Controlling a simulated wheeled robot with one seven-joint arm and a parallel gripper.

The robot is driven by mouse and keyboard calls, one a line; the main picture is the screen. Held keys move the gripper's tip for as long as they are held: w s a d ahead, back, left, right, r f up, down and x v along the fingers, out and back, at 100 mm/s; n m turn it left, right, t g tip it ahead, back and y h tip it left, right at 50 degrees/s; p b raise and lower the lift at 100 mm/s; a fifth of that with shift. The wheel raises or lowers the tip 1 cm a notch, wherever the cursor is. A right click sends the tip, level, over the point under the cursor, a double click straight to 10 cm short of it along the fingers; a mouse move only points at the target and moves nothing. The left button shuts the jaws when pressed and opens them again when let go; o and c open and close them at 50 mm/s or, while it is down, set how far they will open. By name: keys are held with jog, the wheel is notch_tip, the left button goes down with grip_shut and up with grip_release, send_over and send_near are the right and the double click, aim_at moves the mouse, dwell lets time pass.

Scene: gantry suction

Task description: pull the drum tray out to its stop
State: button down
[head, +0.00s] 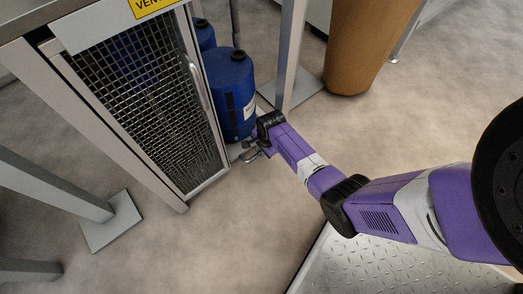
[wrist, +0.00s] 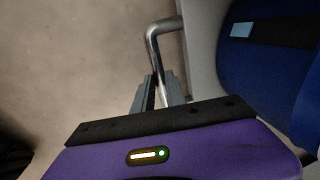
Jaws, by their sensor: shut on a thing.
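The drum tray shows as a light grey edge (wrist: 203,55) beside the blue drum (wrist: 262,75) in the wrist view. A bent metal bar handle (wrist: 152,45) stands out from that edge. My gripper (wrist: 160,92) is shut on the handle, with a finger on each side of the bar. In the head view my gripper (head: 252,153) is low, at the foot of the front blue drum (head: 232,95). There the tray is mostly hidden by the drum and my wrist. How far out the tray is, I cannot tell.
A mesh-door cabinet (head: 150,105) with a vertical handle stands left of the drums. A second blue drum (head: 204,35) is behind. A grey post (head: 291,55) and a brown tapered bin (head: 365,45) stand to the right. The concrete floor (head: 225,235) in front is clear.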

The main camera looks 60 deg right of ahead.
dwell(0.8)
jog(key=shift+s+a+p, duration=1.1)
jog(key=shift+s+p, duration=1.05)
jog(key=shift+s, duration=1.65)
jog(key=shift+s+a+p, duration=1.1)
jog(key=shift+s+p, duration=1)
jog(key=shift+s, duration=1.65)
jog(key=shift+s+a+p, duration=1.1)
jog(key=shift+s+p, duration=1.05)
jog(key=shift+s, duration=1.65)
jog(key=shift+s, duration=0.1)
jog(key=c, duration=1.6)
grip_release()
jog(key=shift+o, duration=1.2)
